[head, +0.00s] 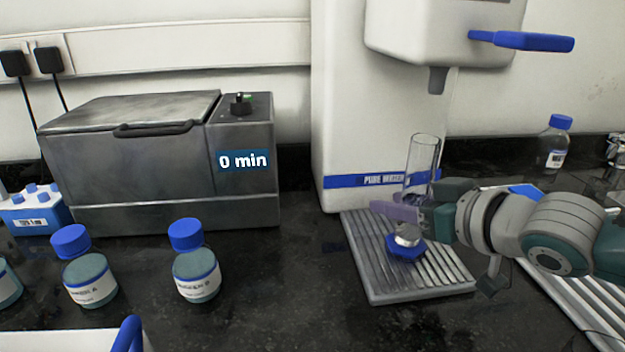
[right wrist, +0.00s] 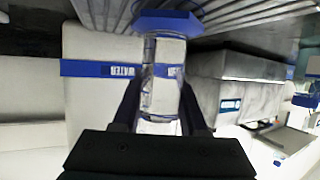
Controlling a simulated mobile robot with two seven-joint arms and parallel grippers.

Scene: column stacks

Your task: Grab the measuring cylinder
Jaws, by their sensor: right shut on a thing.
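The measuring cylinder (head: 423,158) is a clear tube with a blue foot (head: 406,250). It stands roughly upright over the ribbed drip tray (head: 365,265) under the water dispenser's spout. I cannot tell if its foot touches the tray. My right gripper (head: 398,210) comes in from the right and is shut on the tube, above the foot. In the right wrist view the cylinder (right wrist: 165,75) lies between the two dark fingers, with its blue foot (right wrist: 168,22) at the top of the picture. My left gripper is not in view.
The white water dispenser (head: 345,100) stands right behind the cylinder, its spout (head: 437,80) above. A grey water bath (head: 130,150) reading "0 min" is at left. Blue-capped bottles (head: 90,278) (head: 196,272) stand in front of it. Another bottle (head: 552,150) is at back right. The front middle counter is clear.

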